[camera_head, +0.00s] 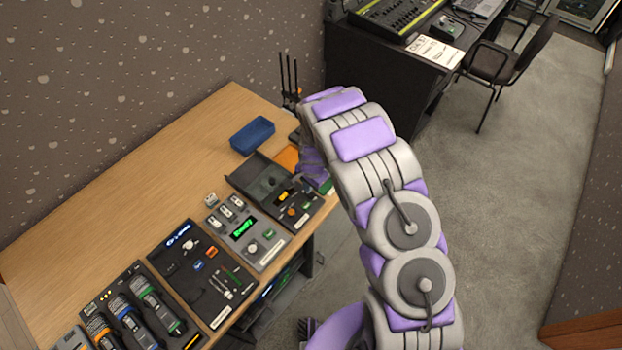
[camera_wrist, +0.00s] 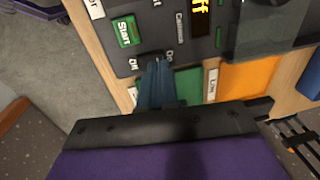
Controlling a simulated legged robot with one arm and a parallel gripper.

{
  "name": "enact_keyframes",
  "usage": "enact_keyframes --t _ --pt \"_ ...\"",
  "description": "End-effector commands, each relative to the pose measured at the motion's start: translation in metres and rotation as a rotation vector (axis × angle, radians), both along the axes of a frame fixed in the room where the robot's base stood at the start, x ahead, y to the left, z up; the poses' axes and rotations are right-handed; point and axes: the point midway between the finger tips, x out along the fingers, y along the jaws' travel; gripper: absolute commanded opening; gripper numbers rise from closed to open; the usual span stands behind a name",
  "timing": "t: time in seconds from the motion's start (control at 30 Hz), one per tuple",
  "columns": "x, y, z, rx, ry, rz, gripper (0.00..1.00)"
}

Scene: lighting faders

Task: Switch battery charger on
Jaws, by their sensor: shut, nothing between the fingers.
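My gripper (camera_wrist: 156,64) is shut, with its blue fingers together and nothing between them. Its fingertips are at a small dark switch or knob on a dark panel (camera_wrist: 187,28), and they partly hide it; I cannot tell whether they touch it. Small labels sit on both sides of this control. The panel carries a green Start button (camera_wrist: 126,31) and an orange display (camera_wrist: 200,14) whose visible letters end in "ff". In the head view, a dark unit with a raised lid and an orange display (camera_head: 283,196) appears to be the same device. My fingertips are hidden there behind my arm.
A grey panel with a green display (camera_head: 243,228), a black panel (camera_head: 201,272) and a rack of several handheld units (camera_head: 133,306) line the wooden table (camera_head: 100,220). A blue tray (camera_head: 252,135) stands behind. An orange sheet (camera_wrist: 248,90) and a green one lie near my gripper.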

Motion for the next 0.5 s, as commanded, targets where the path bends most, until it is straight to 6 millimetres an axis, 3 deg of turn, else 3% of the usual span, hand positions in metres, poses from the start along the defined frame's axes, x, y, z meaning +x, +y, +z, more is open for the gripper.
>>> enact_keyframes --t 0.17,0.5 --pt "0.0015 0.0015 -0.0126 0.002 -0.001 0.0 0.0" --pt "-0.002 -0.0043 -0.0112 0.002 0.001 -0.001 0.0"
